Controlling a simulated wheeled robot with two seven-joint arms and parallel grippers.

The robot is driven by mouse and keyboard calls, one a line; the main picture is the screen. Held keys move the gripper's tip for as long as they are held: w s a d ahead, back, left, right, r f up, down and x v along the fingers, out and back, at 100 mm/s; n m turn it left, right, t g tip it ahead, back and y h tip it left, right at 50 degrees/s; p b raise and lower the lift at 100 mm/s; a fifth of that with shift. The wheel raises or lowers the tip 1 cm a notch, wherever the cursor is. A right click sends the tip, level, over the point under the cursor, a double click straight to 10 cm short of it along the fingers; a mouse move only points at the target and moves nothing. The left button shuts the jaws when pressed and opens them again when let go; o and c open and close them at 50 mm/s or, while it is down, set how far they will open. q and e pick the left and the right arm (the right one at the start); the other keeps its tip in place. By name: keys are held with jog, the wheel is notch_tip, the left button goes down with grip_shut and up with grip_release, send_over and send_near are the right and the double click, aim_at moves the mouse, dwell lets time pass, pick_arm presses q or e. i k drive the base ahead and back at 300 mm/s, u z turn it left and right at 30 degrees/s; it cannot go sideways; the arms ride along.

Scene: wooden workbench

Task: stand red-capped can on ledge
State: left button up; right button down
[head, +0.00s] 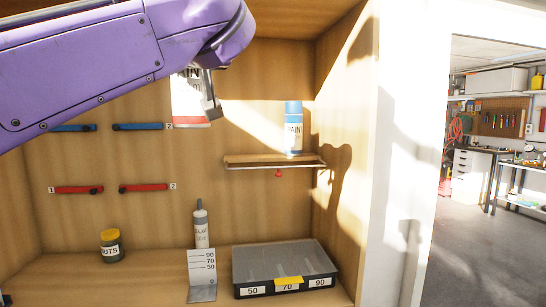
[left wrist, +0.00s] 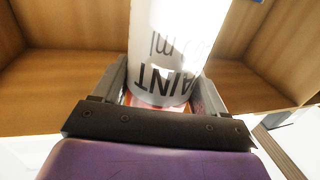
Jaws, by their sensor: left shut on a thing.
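My left gripper (head: 212,108) comes in from the upper left and is shut on the white PAINT can (head: 188,95). A red band shows at the can's lower end; its top is hidden behind my purple arm, so I cannot see the cap. The can hangs in the air, left of and above the ledge (head: 240,164). In the left wrist view the can (left wrist: 165,50) sits between the fingers, with its lettering upside down and partly washed out by glare. My right gripper is not in view.
A blue-capped PAINT can (head: 293,130) stands on the ledge's right part; the left part is clear. A red knob (head: 278,173) shows below the ledge. Below are a NUTS jar (head: 111,246), a sealant tube (head: 201,228), a numbered card (head: 202,270) and a black case (head: 285,265).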

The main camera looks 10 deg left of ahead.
aim_at(247, 156)
jog(key=i, duration=0.95)
